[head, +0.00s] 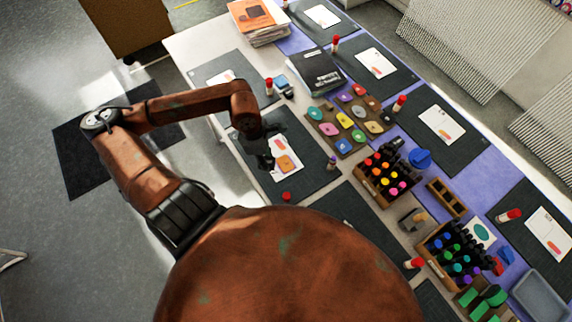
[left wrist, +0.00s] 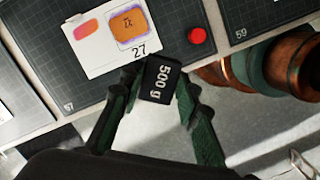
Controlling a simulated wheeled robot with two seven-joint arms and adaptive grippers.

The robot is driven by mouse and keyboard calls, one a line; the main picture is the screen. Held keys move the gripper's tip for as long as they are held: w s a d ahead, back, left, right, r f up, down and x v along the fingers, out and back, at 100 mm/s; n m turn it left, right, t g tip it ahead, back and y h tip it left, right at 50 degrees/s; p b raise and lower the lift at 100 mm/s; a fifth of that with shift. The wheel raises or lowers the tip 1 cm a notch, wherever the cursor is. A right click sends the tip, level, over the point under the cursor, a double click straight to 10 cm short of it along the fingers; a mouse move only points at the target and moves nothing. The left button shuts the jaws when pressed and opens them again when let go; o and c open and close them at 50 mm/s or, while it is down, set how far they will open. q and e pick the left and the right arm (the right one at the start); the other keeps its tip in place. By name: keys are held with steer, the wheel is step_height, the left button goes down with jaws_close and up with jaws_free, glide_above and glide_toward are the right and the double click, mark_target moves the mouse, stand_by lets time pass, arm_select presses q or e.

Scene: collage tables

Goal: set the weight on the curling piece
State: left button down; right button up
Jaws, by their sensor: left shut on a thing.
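My left gripper (head: 262,152) is shut on a black weight (left wrist: 160,80) marked "500 g". In the left wrist view the weight sits between both fingers and overlaps the lower edge of the white card (left wrist: 96,48) in the picture. An orange piece (left wrist: 128,27) marked 27, likely the curling piece, lies on that card. It also shows in the head view (head: 286,163), just right of my left gripper. The weight's exact height above the card is hard to tell. My right gripper is out of view.
The card lies on a dark mat (head: 310,177). A red-capped thing (left wrist: 197,35) stands beside the card. A tray of coloured pieces (head: 362,139), a rack of bottles (head: 366,179) and a black book (head: 315,70) stand farther right and back.

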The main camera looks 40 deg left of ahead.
arm_select(q)
steer(key=s+a+n, duration=0.3)
steer(key=n, duration=0.2)
steer(key=n+b, duration=0.2)
steer(key=b, duration=0.1)
glide_toward(286, 163)
steer(key=shift+s+d+f+t+y, duration=0.35)
steer(key=shift+f+t+y, duration=0.05)
steer(key=shift+f, duration=0.05)
steer(key=shift+w+d+f, duration=0.2)
steer(key=shift+w+f, duration=0.25)
steer(key=shift+f, duration=0.15)
step_height(286, 163, down, 3)
steer(key=shift+f, duration=0.15)
steer(key=shift+w+f, duration=0.1)
steer(key=shift+f, duration=0.05)
